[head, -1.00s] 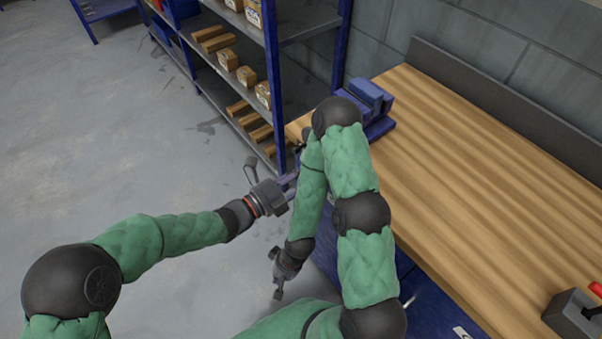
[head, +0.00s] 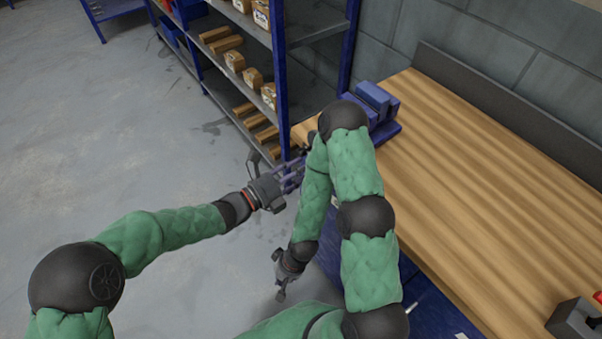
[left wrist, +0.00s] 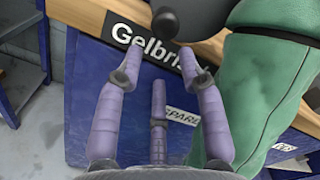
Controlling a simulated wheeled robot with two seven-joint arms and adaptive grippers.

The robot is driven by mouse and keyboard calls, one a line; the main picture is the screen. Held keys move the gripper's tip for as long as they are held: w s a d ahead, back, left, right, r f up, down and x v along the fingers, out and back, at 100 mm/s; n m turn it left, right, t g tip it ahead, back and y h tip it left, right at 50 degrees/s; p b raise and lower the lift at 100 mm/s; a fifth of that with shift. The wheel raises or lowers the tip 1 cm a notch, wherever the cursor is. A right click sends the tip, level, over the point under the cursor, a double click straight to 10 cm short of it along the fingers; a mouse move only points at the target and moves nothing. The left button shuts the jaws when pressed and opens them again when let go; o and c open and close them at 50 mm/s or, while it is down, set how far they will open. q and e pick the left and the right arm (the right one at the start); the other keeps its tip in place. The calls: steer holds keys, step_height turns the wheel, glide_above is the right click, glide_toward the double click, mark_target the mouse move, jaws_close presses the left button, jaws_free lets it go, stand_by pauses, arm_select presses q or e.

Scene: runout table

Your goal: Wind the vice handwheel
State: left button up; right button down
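The blue vice (head: 376,102) stands at the far left end of the wooden bench, partly hidden behind my right arm's elbow. Its handwheel is not clearly visible in the head view. A dark round knob (left wrist: 165,22) shows at the bench edge in the left wrist view, possibly part of the handwheel. My left gripper (head: 292,172) is in front of the bench end, below the top. Its purple fingers (left wrist: 158,82) are spread and empty, facing the blue bench side. My right gripper (head: 280,293) hangs low beside the bench, pointing down; its finger opening is unclear.
The wooden bench top (head: 470,190) is mostly clear, with a grey box with a red knob (head: 578,318) at the right. A blue shelf rack (head: 279,75) with cartons stands close beyond my left gripper. My right arm's green sleeve (left wrist: 265,85) is close to the left fingers. The floor (head: 130,120) is open at left.

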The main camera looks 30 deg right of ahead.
arm_select(q)
steer(key=shift+w+a+r+p, duration=0.1)
steer(key=shift+w+r, duration=0.25)
steer(key=shift+r, duration=0.3)
steer(key=shift+w+a+r+p, duration=0.15)
steer(key=shift+w+r, duration=0.2)
steer(key=shift+r, duration=0.3)
steer(key=shift+w+r+p, duration=0.1)
steer(key=shift+w+r, duration=0.25)
steer(key=shift+r, duration=0.3)
steer(key=shift+r, duration=0.15)
jaws_close()
